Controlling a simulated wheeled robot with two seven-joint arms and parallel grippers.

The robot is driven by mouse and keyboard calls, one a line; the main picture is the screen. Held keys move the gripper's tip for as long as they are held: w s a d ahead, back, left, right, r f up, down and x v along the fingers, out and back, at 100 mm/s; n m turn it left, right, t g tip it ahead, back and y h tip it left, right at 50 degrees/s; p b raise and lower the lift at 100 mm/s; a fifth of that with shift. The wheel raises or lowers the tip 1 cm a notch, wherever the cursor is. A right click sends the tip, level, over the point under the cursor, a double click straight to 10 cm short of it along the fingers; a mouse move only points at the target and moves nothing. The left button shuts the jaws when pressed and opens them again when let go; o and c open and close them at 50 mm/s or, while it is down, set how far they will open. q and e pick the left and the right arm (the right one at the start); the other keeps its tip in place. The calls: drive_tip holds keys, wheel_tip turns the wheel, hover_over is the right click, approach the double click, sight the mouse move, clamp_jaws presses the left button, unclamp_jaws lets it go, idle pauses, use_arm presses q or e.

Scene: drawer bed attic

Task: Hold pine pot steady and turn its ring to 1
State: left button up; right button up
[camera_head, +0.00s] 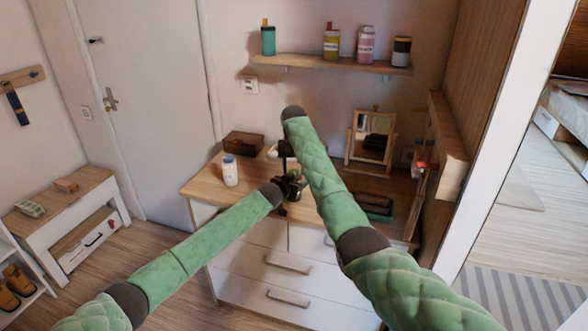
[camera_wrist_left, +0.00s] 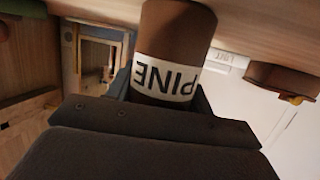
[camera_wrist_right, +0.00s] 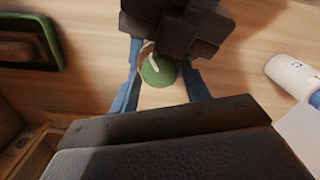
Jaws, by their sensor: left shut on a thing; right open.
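The pine pot (camera_wrist_left: 175,30) is a brown cylinder with a white band reading PINE, upside down in the left wrist view. My left gripper (camera_wrist_left: 166,95) is shut on it, one finger at each side. In the right wrist view I look down on the pot's round green top (camera_wrist_right: 158,70) with a white mark; a bit of brown rim shows at its left. My right gripper (camera_wrist_right: 161,62) is open, its blue fingers on either side of the top. I cannot tell whether they touch. Ring numbers are not readable. In the head view my grippers and arms mostly hide the pot.
A white bottle (camera_head: 230,171) stands on the dresser top (camera_head: 205,184) to the left, with a brown box (camera_head: 243,143) behind. A mirror (camera_head: 371,137) and a green-edged tray (camera_head: 378,207) are at the right. A wall shelf (camera_head: 330,65) with several jars hangs above.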

drive_tip(key=c, duration=0.7)
drive_tip(key=shift+c, duration=0.2)
drive_tip(key=shift+m, duration=0.3)
drive_tip(key=m, duration=0.9)
drive_tip(key=shift+d+m, duration=0.1)
drive_tip(key=shift+m, duration=2.1)
